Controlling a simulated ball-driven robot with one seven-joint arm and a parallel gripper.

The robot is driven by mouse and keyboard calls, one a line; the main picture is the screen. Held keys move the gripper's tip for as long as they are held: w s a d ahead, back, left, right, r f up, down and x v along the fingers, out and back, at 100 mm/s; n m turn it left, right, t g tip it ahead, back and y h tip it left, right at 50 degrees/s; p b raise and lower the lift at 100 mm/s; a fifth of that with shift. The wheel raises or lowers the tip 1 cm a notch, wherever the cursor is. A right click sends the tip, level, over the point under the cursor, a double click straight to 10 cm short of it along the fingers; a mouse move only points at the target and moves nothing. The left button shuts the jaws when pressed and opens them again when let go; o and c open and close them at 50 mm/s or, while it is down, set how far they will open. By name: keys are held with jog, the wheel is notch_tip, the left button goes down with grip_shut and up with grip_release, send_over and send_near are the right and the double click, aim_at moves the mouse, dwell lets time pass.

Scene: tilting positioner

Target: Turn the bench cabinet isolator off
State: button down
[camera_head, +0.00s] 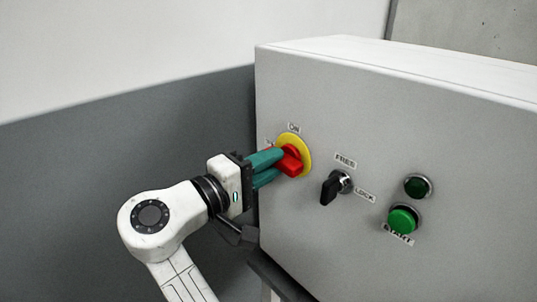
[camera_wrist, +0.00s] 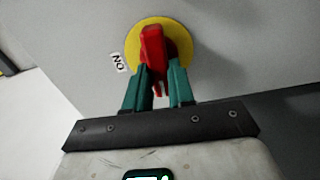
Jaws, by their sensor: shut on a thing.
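The isolator is a red handle (camera_head: 292,163) on a round yellow plate (camera_head: 306,148) on the front of the grey bench cabinet (camera_head: 330,240). An "ON" label (camera_head: 294,127) sits above the plate. My gripper (camera_head: 281,163) reaches in from the left, its green fingers shut on the red handle. In the wrist view the handle (camera_wrist: 152,42) stands between the two fingertips, and the yellow plate (camera_wrist: 133,48) shows around it. The "ON" label (camera_wrist: 117,62) is left of the plate there. A second label by the plate is mostly hidden by my fingers in the head view.
A grey panel (camera_head: 130,140) stands behind my arm. The space in front of the cabinet's right part is clear.

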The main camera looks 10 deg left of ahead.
jog(key=shift+a+n, duration=0.1)
jog(key=shift+n, duration=0.2)
dwell(0.4)
jog(key=c, duration=1)
grip_release()
jog(key=shift+o, duration=0.2)
jog(key=b+v, duration=0.3)
jog(key=v, duration=0.7)
jog(key=shift+s+a, duration=0.25)
